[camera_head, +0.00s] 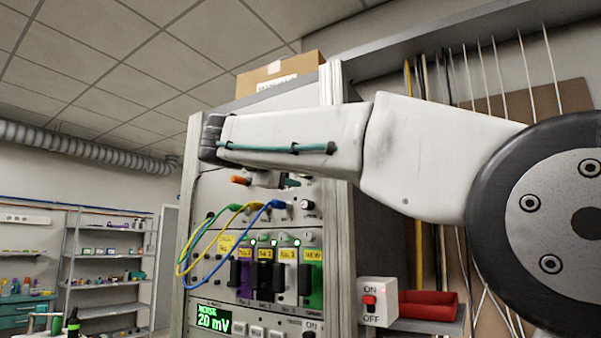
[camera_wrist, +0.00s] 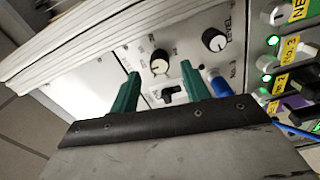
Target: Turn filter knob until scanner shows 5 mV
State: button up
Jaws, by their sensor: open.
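A knob (camera_wrist: 160,62) with a pale face and dark rim sits on the light panel in the wrist view. A black knob (camera_wrist: 214,40) with a white mark sits to its right. I cannot read which is the filter knob. My gripper (camera_wrist: 160,70) is open, its green fingers apart on either side of the pale-faced knob in the picture; contact cannot be told. In the head view my arm hides most of the gripper and that part of the panel. The scanner display (camera_head: 213,319) reads "NOISE 20 mV" in green.
Green, yellow and blue cables (camera_head: 215,232) loop out left of the rack front. Below them are lit modules with yellow labels (camera_head: 288,254). An ON/OFF switch box (camera_head: 378,302) and a red tray (camera_head: 428,305) stand right of the rack. A cardboard box (camera_head: 280,74) sits on top.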

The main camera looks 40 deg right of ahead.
jog(key=v, duration=0.4)
jog(key=shift+a, duration=0.25)
jog(key=s+a+f+n+g+y, duration=0.15)
jog(key=f+y, duration=0.25)
jog(key=f, duration=0.9)
jog(key=s+a+f+g+y, duration=0.15)
jog(key=f+y, duration=0.35)
jog(key=f, duration=0.9)
jog(key=s+a+f+m+g+y, duration=0.1)
jog(key=s+a+f+m+y, duration=0.1)
jog(key=s+f, duration=0.9)
jog(key=s+a+f+m+g+y, duration=0.1)
jog(key=s+a+f+y, duration=0.3)
jog(key=s+f, duration=0.6)
notch_tip(320, 180, down, 3)
jog(key=shift+s+a+r+m+y, duration=0.2)
jog(key=shift+s+m+y, duration=0.25)
jog(key=shift+y, duration=0.55)
